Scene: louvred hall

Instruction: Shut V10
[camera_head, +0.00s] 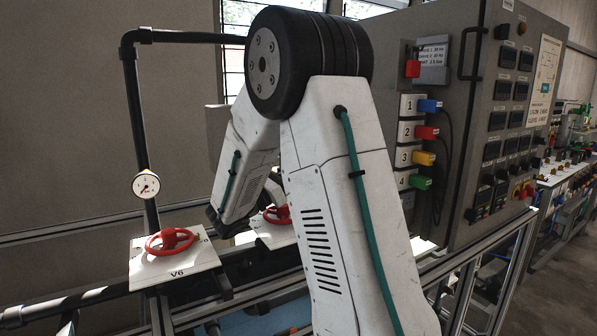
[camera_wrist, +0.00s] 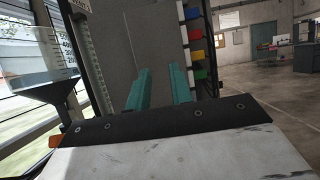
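A red handwheel (camera_head: 277,214) on a white plate sits partly behind my arm in the head view; its label is hidden, so I cannot tell if it is V10. Another red handwheel (camera_head: 170,241) sits to its left on a white plate (camera_head: 176,262) marked V6. No V10 label is readable. My gripper (camera_wrist: 162,69) shows in the wrist view as two teal fingers, apart, with nothing between them. A grey panel face (camera_wrist: 158,40) lies ahead of the fingers. In the head view my arm hides the gripper.
A round gauge (camera_head: 146,184) stands on a black pipe (camera_head: 135,105) behind V6. A grey control cabinet (camera_head: 480,140) with coloured numbered plugs stands on the right. A clear funnel-shaped vessel (camera_wrist: 45,75) is at left in the wrist view; open floor (camera_wrist: 255,85) lies right.

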